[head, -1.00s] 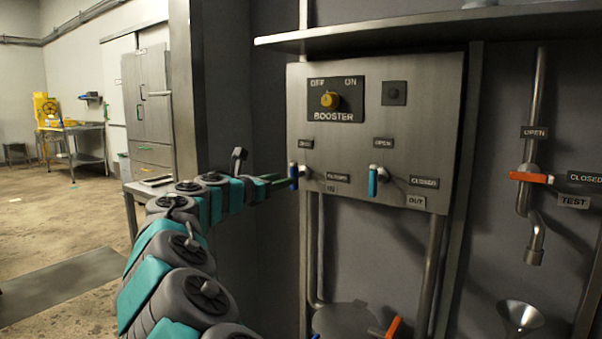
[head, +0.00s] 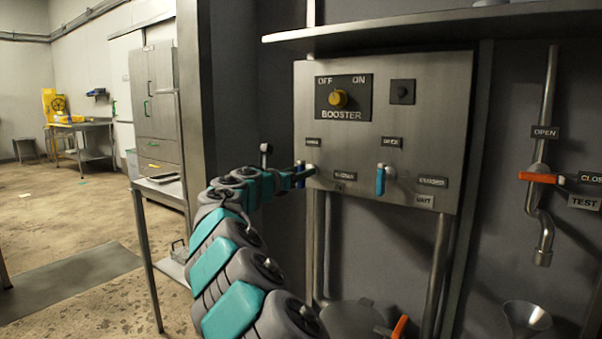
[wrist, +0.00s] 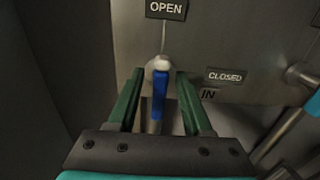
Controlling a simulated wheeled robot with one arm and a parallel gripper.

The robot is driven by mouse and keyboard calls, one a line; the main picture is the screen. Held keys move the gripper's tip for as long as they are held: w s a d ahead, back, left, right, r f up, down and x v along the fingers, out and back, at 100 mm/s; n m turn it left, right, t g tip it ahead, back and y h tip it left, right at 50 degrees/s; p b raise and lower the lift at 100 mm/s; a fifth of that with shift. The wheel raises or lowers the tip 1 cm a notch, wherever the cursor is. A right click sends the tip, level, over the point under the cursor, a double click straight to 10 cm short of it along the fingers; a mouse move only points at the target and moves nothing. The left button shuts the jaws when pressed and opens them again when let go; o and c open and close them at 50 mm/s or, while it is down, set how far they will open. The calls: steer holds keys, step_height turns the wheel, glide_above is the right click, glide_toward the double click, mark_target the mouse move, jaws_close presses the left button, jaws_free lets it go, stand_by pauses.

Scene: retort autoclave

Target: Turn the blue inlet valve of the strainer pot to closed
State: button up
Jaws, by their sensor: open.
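The blue inlet valve handle (wrist: 159,92) hangs down in the wrist view from its pale pivot on the steel panel. An OPEN label (wrist: 166,9) is above it, a CLOSED label (wrist: 226,75) to its right, and an IN label (wrist: 208,94) below right. My gripper (wrist: 160,73) is open, with one green finger on each side of the handle. Gaps show between fingers and handle. In the head view my gripper (head: 303,173) is at the panel's left valve, and my arm and fingers partly hide its blue handle (head: 300,181).
A lighter blue valve (head: 380,181) marked OUT is to the right on the panel (head: 440,110). The BOOSTER knob (head: 338,98) is above. An orange TEST valve (head: 538,178) is farther right. A shelf (head: 400,22) overhangs the panel. A post (head: 217,100) stands left of it.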

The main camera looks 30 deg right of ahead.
jaws_close()
steer(key=shift+m, duration=0.3)
stand_by(0.5)
steer(key=m, duration=0.1)
steer(key=m+b, duration=0.1)
steer(key=m, duration=0.1)
steer(key=m+b, duration=0.1)
steer(key=shift+s+f, duration=0.15)
steer(key=shift+f, duration=0.1)
steer(key=m+b, duration=0.1)
steer(key=m, duration=0.1)
steer(key=m+b, duration=0.1)
steer(key=m, duration=0.2)
steer(key=shift+s+d+f+b, duration=0.1)
steer(key=shift+f+b, duration=0.1)
steer(key=shift+b, duration=0.2)
steer(key=m+b, duration=0.4)
steer(key=m, duration=0.1)
steer(key=shift+f, duration=0.15)
steer(key=shift+s+m+b, duration=0.1)
steer(key=shift+m+b, duration=1.15)
steer(key=shift+m, duration=0.45)
